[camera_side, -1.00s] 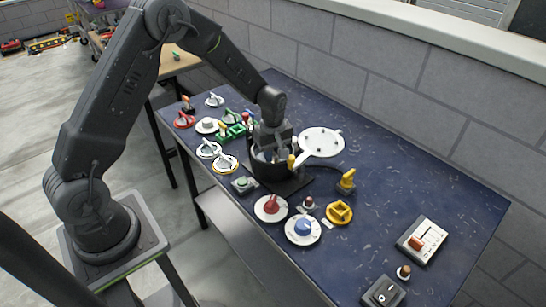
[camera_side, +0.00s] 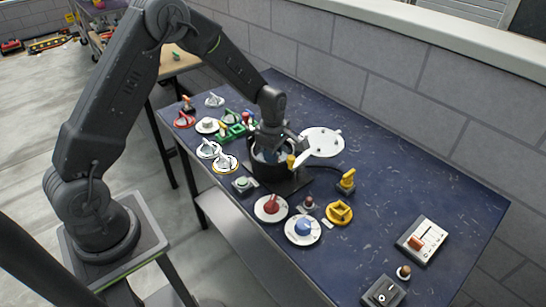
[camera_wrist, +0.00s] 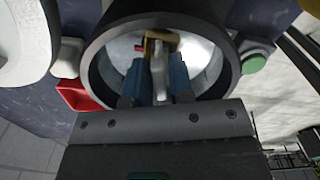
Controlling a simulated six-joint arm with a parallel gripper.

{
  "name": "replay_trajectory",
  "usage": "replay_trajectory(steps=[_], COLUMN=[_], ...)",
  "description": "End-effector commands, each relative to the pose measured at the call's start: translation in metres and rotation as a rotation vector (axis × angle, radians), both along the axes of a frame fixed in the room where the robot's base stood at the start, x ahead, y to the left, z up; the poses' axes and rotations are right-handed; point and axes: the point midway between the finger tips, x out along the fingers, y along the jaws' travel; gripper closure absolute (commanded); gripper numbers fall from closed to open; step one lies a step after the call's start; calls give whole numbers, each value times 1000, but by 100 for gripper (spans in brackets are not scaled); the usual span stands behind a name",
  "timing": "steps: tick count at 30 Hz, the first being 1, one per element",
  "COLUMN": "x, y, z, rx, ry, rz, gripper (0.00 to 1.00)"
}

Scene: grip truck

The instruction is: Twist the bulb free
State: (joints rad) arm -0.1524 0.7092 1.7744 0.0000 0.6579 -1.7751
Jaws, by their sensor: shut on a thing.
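The round black housing (camera_side: 272,172) stands on a dark base plate on the blue table, with its open mouth up. My gripper (camera_wrist: 157,88) reaches down into it, and its two blue fingers close on a pale grey piece of the bulb (camera_wrist: 160,72). A brass-coloured part (camera_wrist: 160,42) shows just beyond the fingertips. In the side view the housing wall and my gripper (camera_side: 270,154) hide the bulb. The shiny inside of the housing shows around the fingers in the wrist view. I cannot tell whether the bulb is loose in its socket.
A white disc (camera_side: 322,141) with small lugs lies just behind the housing. Red (camera_side: 270,207) and blue (camera_side: 302,229) knobs, a yellow switch (camera_side: 346,181) and a green button (camera_side: 242,184) stand close by. Several more controls crowd the left; the table's right middle is clear.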

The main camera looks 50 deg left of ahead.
Motion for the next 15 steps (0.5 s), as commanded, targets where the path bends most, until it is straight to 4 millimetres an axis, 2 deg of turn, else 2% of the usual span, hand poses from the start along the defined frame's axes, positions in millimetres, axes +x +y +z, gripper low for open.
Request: replay_trajectory(steps=[1, 2, 8, 15], x=[0, 0, 0, 0], y=[0, 0, 0, 0], z=[0, 0, 0, 1], rx=[0, 0, 0, 0], ry=[0, 0, 0, 0], rz=[0, 0, -2, -3], gripper=[100, 77, 58, 57])
